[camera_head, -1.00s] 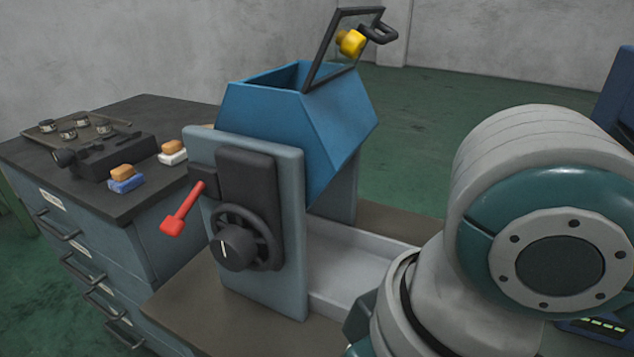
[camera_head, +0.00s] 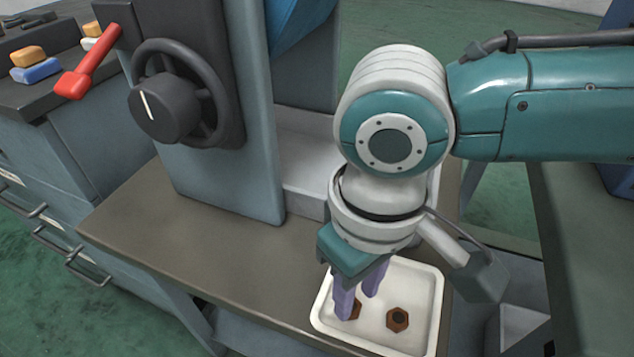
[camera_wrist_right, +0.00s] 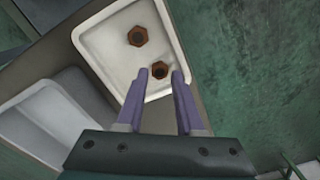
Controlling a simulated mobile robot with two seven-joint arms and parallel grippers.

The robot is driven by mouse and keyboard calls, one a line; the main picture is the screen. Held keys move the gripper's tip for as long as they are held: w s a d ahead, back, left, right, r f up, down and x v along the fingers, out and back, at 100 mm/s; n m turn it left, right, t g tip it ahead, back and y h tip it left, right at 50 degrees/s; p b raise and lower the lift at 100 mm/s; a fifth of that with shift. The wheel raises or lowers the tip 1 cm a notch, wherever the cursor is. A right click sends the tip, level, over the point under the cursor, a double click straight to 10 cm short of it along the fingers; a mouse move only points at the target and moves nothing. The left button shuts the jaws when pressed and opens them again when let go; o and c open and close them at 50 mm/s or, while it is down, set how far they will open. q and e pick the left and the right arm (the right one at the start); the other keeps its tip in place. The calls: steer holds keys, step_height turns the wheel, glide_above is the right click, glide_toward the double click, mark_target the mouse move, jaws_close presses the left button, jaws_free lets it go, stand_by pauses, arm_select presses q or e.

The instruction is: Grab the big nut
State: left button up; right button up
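Two brown hex nuts lie in a white tray (camera_head: 425,280) on the bench. One nut (camera_head: 397,319) is in full view right of my fingers. The other nut (camera_head: 356,308) is partly hidden behind a finger. In the right wrist view, the nut farther from my gripper (camera_wrist_right: 137,36) looks larger than the one nearer the fingertips (camera_wrist_right: 159,70). My right gripper (camera_head: 358,303) is open over the tray, fingers pointing down. In the wrist view the nearer nut appears between its fingertips (camera_wrist_right: 159,75); contact cannot be told. My left gripper is not in view.
A machine with a black handwheel (camera_head: 168,103) and red lever (camera_head: 92,55) stands behind the tray on the brown bench (camera_head: 190,245). A drawer cabinet (camera_head: 95,165) is at left. The bench surface left of the tray is clear.

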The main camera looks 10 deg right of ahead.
mark_target(357, 306)
step_height(357, 306, down, 3)
steer(key=shift+r+b, duration=0.15)
steer(key=shift+b, duration=0.15)
jaws_close()
